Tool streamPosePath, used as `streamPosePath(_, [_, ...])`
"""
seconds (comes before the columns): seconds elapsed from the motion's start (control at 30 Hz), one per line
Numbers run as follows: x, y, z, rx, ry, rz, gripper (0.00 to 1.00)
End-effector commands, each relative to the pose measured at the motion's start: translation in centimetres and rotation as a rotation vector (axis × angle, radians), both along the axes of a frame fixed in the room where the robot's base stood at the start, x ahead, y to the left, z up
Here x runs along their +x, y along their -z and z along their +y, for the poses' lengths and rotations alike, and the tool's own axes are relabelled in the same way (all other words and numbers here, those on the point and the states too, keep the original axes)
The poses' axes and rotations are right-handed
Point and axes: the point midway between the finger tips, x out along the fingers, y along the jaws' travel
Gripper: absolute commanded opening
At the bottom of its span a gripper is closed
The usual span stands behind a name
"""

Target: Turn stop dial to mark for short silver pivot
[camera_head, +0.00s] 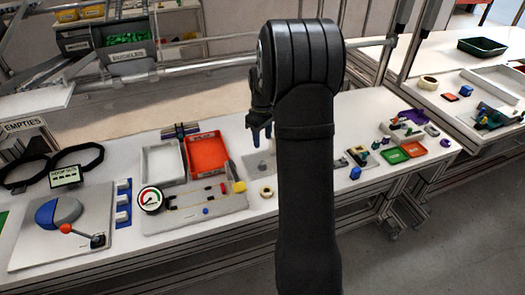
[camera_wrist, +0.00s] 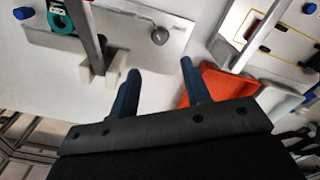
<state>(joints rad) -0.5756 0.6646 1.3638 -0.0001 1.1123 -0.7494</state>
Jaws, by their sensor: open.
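My gripper (camera_head: 260,138) is open and empty, its blue fingers pointing down over the back middle of the white table. The wrist view shows the two fingertips (camera_wrist: 160,69) apart. A small round grey knob (camera_wrist: 160,36), perhaps the stop dial, sits on a pale grey plate (camera_wrist: 178,22) just beyond the fingertips. It lies roughly between them in the picture, and I see no contact. Any mark on the plate is too small to read. I cannot make out a short silver pivot. My arm hides part of the table in the head view.
A red tray (camera_head: 208,153) and a white tray (camera_head: 163,162) stand left of my gripper, with a gauge (camera_head: 150,199) in front. In the wrist view, a metal bar (camera_wrist: 84,30) with white blocks and a teal round part (camera_wrist: 62,18) lie left of the knob.

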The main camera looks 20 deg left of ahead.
Motion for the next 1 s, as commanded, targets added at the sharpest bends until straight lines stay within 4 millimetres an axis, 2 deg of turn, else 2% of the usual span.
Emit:
streamPosePath(0.03, [0.1, -1.2, 0.1, 0.003, 0.0, -0.004, 0.44])
streamPosePath(0.2, [0.1, -4.1, 0.1, 0.001, 0.0, -0.002, 0.44])
streamPosePath(0.4, [0.0, -5.6, 0.0, 0.0, 0.0, 0.0, 0.44])
streamPosePath(0.8, [0.0, -5.5, 0.0, -0.001, 0.0, 0.001, 0.44])
streamPosePath(1.0, [0.0, -3.4, 0.0, -0.001, 0.0, 0.002, 0.44])
